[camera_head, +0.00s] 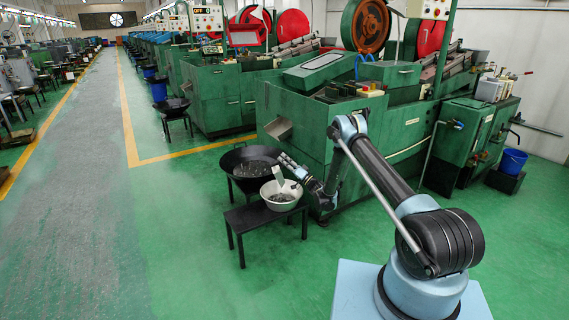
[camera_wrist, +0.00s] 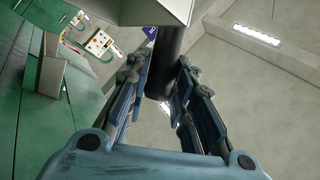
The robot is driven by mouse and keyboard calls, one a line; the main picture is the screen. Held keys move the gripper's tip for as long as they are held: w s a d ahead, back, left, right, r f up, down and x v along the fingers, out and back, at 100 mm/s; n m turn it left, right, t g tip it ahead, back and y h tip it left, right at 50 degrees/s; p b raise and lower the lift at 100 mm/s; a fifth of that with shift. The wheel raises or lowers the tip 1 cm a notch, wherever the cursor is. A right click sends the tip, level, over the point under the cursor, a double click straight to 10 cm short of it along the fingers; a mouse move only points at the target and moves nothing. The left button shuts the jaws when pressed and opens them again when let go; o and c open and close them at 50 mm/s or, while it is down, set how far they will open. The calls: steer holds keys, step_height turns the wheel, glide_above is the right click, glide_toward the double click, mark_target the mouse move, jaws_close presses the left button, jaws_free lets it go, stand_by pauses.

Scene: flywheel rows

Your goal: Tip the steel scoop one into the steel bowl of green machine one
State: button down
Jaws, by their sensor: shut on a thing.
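My gripper (camera_head: 285,162) is shut on the dark handle of the steel scoop (camera_head: 279,175). In the wrist view the fingers (camera_wrist: 158,82) close around that handle (camera_wrist: 171,50), and the scoop's grey pan (camera_wrist: 135,10) shows at the top edge. In the head view the scoop is a small pale plate, tilted, just above or at the bowl; contact cannot be told. The pale steel bowl (camera_head: 272,205) stands on a black bench and holds small greyish pieces. The scoop's inside is hidden. Green machine (camera_head: 350,130) stands right behind.
A wide black pan (camera_head: 233,163) with small loose pieces sits beside the bowl, to the left. The black bench (camera_head: 250,218) carries the bowl. A metal chute (camera_head: 279,129) juts from the machine near my gripper. Green floor (camera_head: 180,240) at the left front is clear.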

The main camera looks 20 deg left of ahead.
mark_target(277, 161)
steer(key=shift+s+a+r+n+g+h, duration=0.4)
steer(key=shift+s+a+r+n+g, duration=0.15)
steer(key=shift+a+r+n, duration=0.3)
steer(key=shift+s+a+r+n+g+h, duration=0.4)
steer(key=shift+s+a+r+n+g, duration=0.15)
steer(key=shift+a+r+n, duration=0.3)
steer(key=shift+f, duration=0.2)
steer(key=shift+a, duration=0.1)
steer(key=shift+s+a+f+n+g+h, duration=0.15)
steer(key=shift+s+a+n+h, duration=0.15)
steer(key=shift+a, duration=0.2)
steer(key=shift+s+a+f+n+g+h, duration=0.1)
steer(key=shift+s+a+n+h, duration=0.15)
steer(key=shift+a, duration=0.25)
steer(key=shift+s+a+f+n+g+h, duration=0.15)
steer(key=shift+s+a+n+h, duration=0.15)
steer(key=shift+a, duration=0.2)
steer(key=shift+a+f+n, duration=0.1)
steer(key=shift+a+n, duration=0.15)
steer(key=a, duration=0.1)
steer(key=s+a+f+n+h, duration=0.1)
steer(key=a+f+h, duration=0.1)
steer(key=shift+s+a+n+g+h, duration=0.15)
steer(key=shift+s+n+g+h, duration=0.1)
steer(key=shift+s+n+g, duration=0.15)
steer(key=shift+w, duration=0.1)
